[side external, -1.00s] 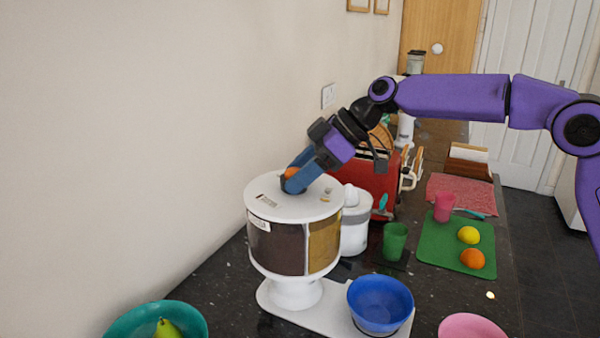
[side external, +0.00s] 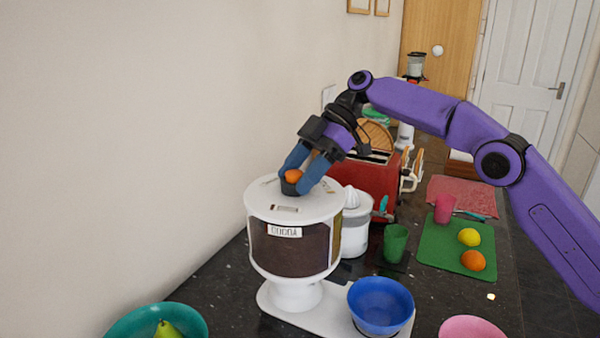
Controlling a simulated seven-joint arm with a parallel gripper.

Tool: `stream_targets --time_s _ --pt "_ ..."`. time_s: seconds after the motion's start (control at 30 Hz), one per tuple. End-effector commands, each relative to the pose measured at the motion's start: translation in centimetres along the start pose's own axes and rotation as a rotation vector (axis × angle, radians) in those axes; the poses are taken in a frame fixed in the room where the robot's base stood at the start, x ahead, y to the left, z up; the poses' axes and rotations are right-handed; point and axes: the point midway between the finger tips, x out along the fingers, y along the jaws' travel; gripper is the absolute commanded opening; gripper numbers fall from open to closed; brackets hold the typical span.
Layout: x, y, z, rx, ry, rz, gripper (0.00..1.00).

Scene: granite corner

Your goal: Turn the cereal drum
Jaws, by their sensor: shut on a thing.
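The cereal drum (side external: 292,250) is a white-topped round dispenser on a white pedestal and base. A dark knob with an orange top (side external: 292,177) stands at the middle of the lid. My gripper (side external: 294,184) comes down from the upper right, its blue fingers on either side of the knob and shut on it. A blue bowl (side external: 380,304) sits on the base's right end.
A teal bowl with a pear (side external: 168,329) is at lower left, a pink bowl (side external: 471,328) at lower right. Behind the drum are a white juicer (side external: 355,225), red toaster (side external: 372,184) and green cup (side external: 395,243). A green board (side external: 448,243) holds fruit. The wall is close on the left.

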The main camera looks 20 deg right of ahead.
Motion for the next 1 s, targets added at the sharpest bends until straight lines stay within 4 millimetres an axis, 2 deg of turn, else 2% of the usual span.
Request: stream_targets --time_s 0.87,0.9,0.97,1.0 --pt "-0.09 0.11 0.24 -0.042 -0.006 -0.043 0.0" --pt "-0.09 0.11 0.24 -0.042 -0.006 -0.043 0.63" --pt "-0.08 0.11 0.22 -0.042 -0.005 -0.043 0.79" --pt "-0.07 0.11 0.2 -0.042 -0.005 -0.043 0.79"
